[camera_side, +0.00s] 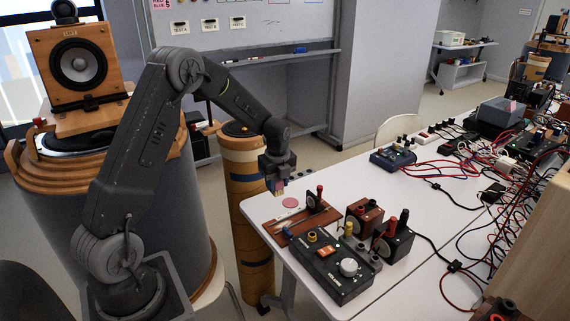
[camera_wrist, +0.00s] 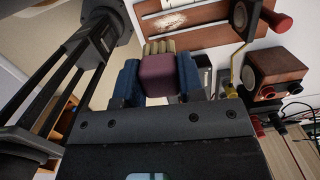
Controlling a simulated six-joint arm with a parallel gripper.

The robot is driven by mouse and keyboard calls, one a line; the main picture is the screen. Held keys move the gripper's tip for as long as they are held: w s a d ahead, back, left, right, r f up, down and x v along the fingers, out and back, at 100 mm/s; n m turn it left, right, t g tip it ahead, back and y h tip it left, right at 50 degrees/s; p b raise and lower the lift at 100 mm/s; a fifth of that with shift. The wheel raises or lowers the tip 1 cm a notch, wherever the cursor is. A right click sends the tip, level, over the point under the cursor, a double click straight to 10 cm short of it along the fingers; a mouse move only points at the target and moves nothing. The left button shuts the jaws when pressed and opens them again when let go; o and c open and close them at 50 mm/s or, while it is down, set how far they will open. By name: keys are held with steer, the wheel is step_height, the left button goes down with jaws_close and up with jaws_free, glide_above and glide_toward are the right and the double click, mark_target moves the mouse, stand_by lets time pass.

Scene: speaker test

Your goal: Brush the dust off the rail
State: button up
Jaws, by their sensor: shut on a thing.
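My gripper (camera_side: 278,184) is above the near left corner of the white table in the side view. Its blue fingers (camera_wrist: 159,84) are shut on a brush, whose purple block (camera_wrist: 158,76) sits between them in the wrist view. The brush's pale tan bristles (camera_wrist: 159,46) point away from the gripper. The reddish-brown rail (camera_wrist: 195,17) lies ahead in the wrist view, with a pale patch of dust (camera_wrist: 168,21) on it. In the side view the rail (camera_side: 281,235) lies on the table, below and right of the brush. The bristles appear apart from the rail.
A black upright piece with a red knob (camera_side: 318,196) stands at the rail. A black control box (camera_side: 332,270) and small wooden boxes (camera_side: 364,214) stand close by. Cables (camera_side: 480,170) crowd the far right.

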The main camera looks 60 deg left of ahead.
step_height(320, 180, down, 6)
steer(key=s+d, duration=0.1)
steer(key=s, duration=0.1)
steer(key=shift+d+r, duration=0.15)
stand_by(0.4)
